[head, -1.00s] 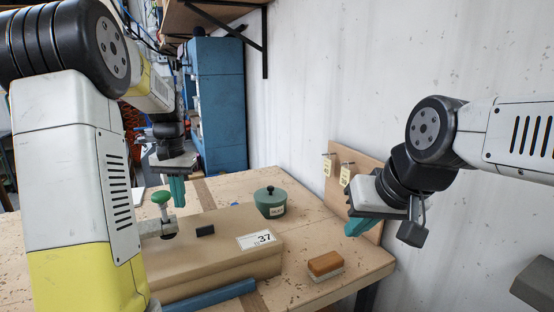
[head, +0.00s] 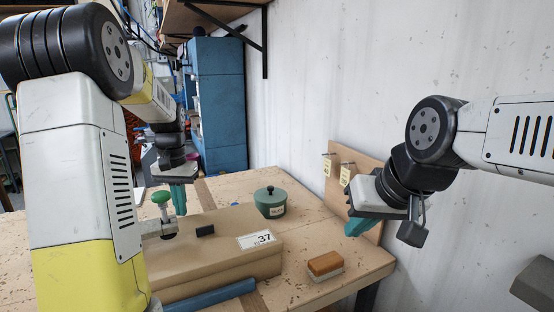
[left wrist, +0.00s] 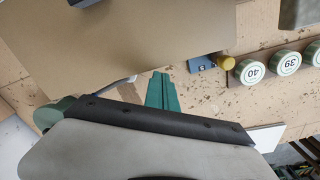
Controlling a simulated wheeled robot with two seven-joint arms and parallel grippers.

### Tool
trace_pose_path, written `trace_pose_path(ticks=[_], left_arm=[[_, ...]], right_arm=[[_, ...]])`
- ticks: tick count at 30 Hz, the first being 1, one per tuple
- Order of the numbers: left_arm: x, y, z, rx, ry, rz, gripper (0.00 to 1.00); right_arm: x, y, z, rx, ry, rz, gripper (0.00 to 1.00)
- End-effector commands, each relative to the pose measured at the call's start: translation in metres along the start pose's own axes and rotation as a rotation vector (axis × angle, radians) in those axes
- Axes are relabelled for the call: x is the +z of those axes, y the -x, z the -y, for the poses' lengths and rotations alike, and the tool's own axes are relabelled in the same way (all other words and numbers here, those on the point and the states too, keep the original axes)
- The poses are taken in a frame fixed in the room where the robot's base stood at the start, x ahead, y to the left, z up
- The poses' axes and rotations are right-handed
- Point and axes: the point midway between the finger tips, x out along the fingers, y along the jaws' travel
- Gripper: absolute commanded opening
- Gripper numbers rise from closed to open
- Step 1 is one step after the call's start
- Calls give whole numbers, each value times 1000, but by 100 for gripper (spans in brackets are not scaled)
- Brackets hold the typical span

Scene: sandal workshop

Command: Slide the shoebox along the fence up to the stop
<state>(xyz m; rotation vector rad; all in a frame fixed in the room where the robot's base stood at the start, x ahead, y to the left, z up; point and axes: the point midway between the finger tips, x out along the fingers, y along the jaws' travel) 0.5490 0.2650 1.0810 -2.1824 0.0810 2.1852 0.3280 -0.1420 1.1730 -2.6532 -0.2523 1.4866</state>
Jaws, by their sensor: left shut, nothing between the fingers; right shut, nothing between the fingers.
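The brown shoebox (head: 215,250), with a white label reading 37, lies on the workbench; its top fills much of the left wrist view (left wrist: 165,40). A blue bar (head: 212,296), which looks like the fence, runs along its near side. A post with a green knob (head: 161,198) stands at the box's left end; I cannot tell if it is the stop. My left gripper (head: 179,212) is shut and empty, pointing down beyond the box; its teal fingers also show in the left wrist view (left wrist: 162,92). My right gripper (head: 355,228) is shut and empty near the wall.
A green lidded pot (head: 270,202) stands behind the box. A wooden brush (head: 325,265) lies at the bench's right. A board with yellow tags (head: 358,175) leans on the wall. Numbered green tins (left wrist: 285,63) and a blue block (left wrist: 203,62) show in the left wrist view.

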Motion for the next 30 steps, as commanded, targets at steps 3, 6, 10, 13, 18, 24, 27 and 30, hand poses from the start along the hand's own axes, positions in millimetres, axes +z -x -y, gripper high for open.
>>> trace_pose_path(ticks=[3, 6, 10, 13, 18, 24, 27, 30], left_arm=[[0, -6, 0, 0, 0, -1, 0], [0, -8, 0, 0, 0, -1, 0], [0, -9, 0, 0, 0, -1, 0], [0, -9, 0, 0, 0, -1, 0], [1, -9, -1, 0, 0, -1, 0], [5, -9, -3, 0, 0, 0, 0], [6, -9, -3, 0, 1, -1, 0], [5, -9, -3, 0, 1, -1, 0]], right_arm=[[0, 0, 0, 0, 0, 0, 0], [0, 0, 0, 0, 0, 0, 0], [0, 0, 0, 0, 0, 0, 0], [0, 0, 0, 0, 0, 0, 0], [0, 0, 0, 0, 0, 0, 0], [0, 0, 0, 0, 0, 0, 0], [0, 0, 0, 0, 0, 0, 0], [0, 0, 0, 0, 0, 0, 0]])
